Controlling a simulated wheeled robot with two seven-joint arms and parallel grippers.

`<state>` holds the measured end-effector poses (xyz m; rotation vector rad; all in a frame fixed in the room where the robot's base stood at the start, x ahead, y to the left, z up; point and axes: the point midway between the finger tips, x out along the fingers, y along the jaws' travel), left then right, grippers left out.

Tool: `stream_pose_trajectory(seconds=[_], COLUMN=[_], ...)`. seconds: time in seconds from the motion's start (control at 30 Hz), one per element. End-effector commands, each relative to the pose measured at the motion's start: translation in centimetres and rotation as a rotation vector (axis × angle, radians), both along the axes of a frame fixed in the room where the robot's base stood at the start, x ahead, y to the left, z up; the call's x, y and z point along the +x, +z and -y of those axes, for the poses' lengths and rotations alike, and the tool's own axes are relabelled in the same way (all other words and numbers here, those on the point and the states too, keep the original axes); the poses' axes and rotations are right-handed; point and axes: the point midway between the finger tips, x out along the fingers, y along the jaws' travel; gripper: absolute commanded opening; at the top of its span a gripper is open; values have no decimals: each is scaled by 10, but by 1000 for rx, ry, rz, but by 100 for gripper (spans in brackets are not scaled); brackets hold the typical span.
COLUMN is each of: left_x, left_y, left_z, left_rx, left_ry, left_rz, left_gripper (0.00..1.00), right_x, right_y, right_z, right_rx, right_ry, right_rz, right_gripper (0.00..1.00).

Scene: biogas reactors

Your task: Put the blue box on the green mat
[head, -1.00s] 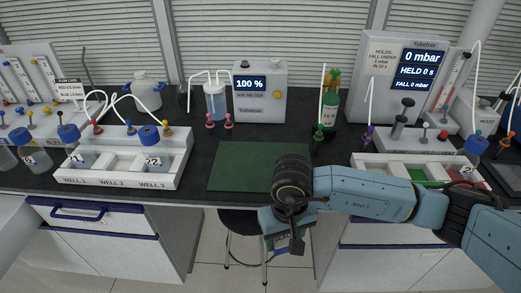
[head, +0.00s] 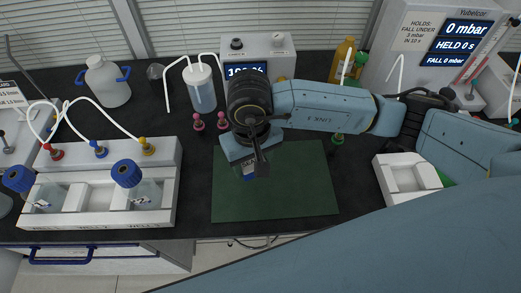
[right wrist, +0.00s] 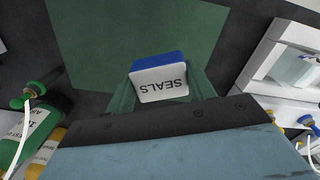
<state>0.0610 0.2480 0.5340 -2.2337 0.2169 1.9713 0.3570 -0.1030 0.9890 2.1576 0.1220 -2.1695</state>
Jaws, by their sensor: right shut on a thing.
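The blue box (right wrist: 160,85), with a white face lettered SEALS, is between the fingers of my right gripper (right wrist: 163,92) in the right wrist view. The gripper is shut on it. In the head view my right gripper (head: 250,172) hangs over the upper left part of the green mat (head: 290,195), and only a small bit of the box shows below the wrist. The mat (right wrist: 90,45) also shows behind the box in the right wrist view. The gap between box and mat is hard to judge. My left gripper is not in view.
A white rack (head: 100,212) with wells and blue-capped bottles stands left of the mat. A white tray (head: 405,175) is to the right. The mat's right side is bare.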

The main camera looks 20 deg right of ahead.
Motion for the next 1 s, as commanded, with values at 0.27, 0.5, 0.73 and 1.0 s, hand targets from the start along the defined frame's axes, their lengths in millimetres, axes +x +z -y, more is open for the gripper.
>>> stream_pose_trajectory(seconds=[0.27,0.5,0.73,1.0], left_x=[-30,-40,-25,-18], left_y=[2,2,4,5], left_z=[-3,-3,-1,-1], left_rx=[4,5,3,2], left_ry=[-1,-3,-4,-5], left_rz=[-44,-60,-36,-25], left_gripper=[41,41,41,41], right_x=[-2,-1,-2,-1], right_y=[-40,-65,-94,-100], right_z=[0,0,0,0], right_rx=[-1,1,0,1], right_ry=[-3,-1,-2,1], right_rz=[-6,-2,-4,0], right_gripper=[31,31,31,31])
